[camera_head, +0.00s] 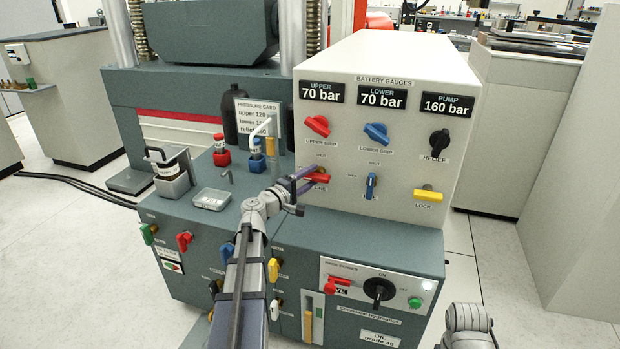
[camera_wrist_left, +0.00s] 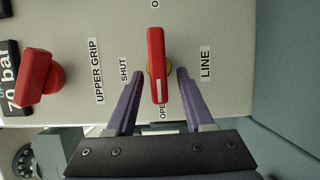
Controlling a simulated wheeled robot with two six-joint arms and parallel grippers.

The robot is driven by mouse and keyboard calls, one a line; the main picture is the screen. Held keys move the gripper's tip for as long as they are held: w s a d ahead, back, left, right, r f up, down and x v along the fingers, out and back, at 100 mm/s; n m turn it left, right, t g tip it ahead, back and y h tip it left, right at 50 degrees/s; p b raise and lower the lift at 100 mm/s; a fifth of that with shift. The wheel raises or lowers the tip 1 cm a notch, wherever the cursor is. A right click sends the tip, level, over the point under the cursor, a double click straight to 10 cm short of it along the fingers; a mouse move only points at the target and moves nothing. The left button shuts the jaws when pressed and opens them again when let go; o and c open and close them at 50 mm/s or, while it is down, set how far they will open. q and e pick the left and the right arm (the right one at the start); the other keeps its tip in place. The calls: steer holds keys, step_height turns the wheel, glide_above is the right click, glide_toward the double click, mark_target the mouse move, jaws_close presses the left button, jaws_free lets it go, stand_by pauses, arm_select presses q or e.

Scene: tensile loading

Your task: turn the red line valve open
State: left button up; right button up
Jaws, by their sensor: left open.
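The red line valve (camera_head: 318,177) is on the front of the white panel, below the red upper grip knob (camera_head: 317,125). In the left wrist view its red handle (camera_wrist_left: 156,62) stands upright in the picture, its white-marked end toward the partly covered OPEN label (camera_wrist_left: 163,113). The SHUT label (camera_wrist_left: 124,70) is off to the handle's left side and the LINE label (camera_wrist_left: 206,64) to its right. My left gripper (camera_head: 306,181) is open, its fingers on both sides of the handle, with gaps visible in the wrist view (camera_wrist_left: 159,76). My right gripper is not in view.
A blue line handle (camera_head: 371,186) and a yellow lock handle (camera_head: 428,195) sit to the right on the same panel. The gauges (camera_head: 382,97) read 70, 70 and 160 bar. A pressure card (camera_head: 257,112) stands left of the panel. The green deck (camera_head: 250,190) lies below.

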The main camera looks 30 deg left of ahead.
arm_select(q)
steer(key=s+a, duration=0.1)
steer(key=s, duration=0.6)
steer(key=shift+s, duration=0.35)
steer(key=shift+a, duration=0.1)
